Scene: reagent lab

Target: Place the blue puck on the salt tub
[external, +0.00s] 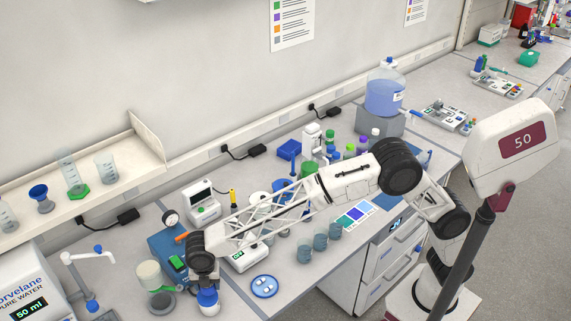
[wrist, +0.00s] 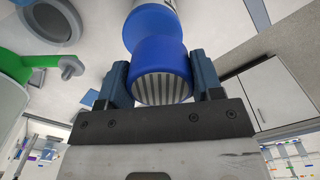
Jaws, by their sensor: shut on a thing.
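My gripper (external: 206,285) points down at the front left of the bench. In the wrist view its two dark fingers (wrist: 161,85) are shut on the blue puck (wrist: 160,55), which shows a grey ribbed end. Just beyond the puck is a blue and white thing (wrist: 170,5), probably the salt tub; the puck hides part of it. In the external view, blue and white (external: 208,309) also show right under the fingers. I cannot tell whether the puck touches the tub or is just above it.
A blue dish (external: 264,286) with white spots lies to the right. A blue box (external: 168,250) and a white-and-green jar (external: 149,273) stand close on the left. Several grey-blue cups (external: 320,242) stand further right. A green thing (wrist: 12,75) is near the left in the wrist view.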

